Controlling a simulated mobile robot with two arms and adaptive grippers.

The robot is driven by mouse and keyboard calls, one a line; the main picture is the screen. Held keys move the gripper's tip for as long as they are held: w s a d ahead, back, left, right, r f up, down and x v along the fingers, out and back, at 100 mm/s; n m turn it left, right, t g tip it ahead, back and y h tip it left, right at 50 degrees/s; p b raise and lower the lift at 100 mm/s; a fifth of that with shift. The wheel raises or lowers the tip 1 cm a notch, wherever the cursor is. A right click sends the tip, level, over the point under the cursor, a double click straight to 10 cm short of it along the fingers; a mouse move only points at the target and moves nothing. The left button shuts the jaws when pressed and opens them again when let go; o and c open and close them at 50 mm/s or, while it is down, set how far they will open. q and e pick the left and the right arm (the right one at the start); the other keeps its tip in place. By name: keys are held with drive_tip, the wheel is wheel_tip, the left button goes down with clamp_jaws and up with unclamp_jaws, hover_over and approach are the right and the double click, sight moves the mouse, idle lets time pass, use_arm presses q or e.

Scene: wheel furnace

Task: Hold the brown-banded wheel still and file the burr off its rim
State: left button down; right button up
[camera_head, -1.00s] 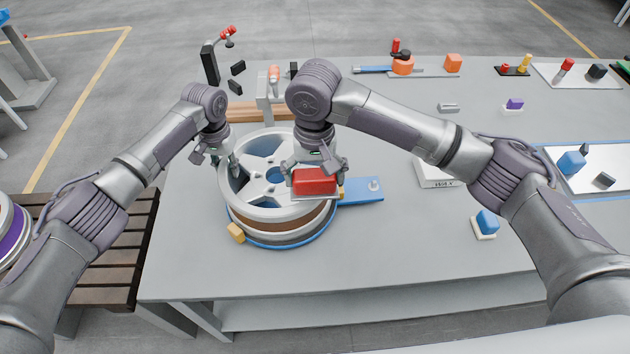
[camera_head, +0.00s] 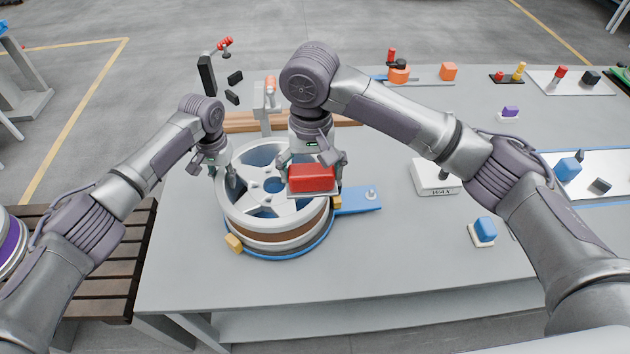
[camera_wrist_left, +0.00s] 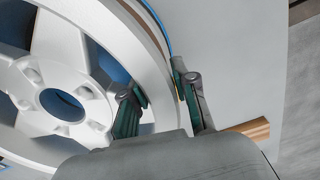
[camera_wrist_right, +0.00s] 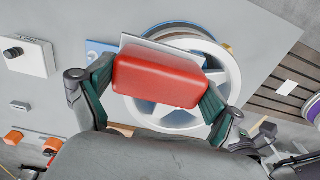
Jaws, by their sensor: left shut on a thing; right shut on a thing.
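The brown-banded wheel (camera_head: 262,223) lies flat on a round blue base on the bench, its spoked silver face up. My left gripper (camera_head: 222,178) is at the wheel's left rim. In the left wrist view its fingers (camera_wrist_left: 160,88) straddle the rim wall, one inside and one outside, shut on it. My right gripper (camera_head: 312,170) is shut on a red block with a flat metal plate under it, the file (camera_head: 311,179). The file is over the wheel's right rim; I cannot tell whether it touches. The burr cannot be made out.
Yellow blocks (camera_head: 234,243) sit beside the wheel, and a blue arm (camera_head: 360,200) extends right from its base. A white box (camera_head: 435,181) and a blue-topped block (camera_head: 485,230) stand farther right. A grey post with an orange top (camera_head: 268,105) stands behind. The front bench is clear.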

use_arm(q)
drive_tip(key=c, duration=0.8)
unclamp_jaws()
drive_tip(key=shift+d, duration=0.1)
drive_tip(key=shift+r, duration=3.75)
wheel_tip(320, 180, up, 12)
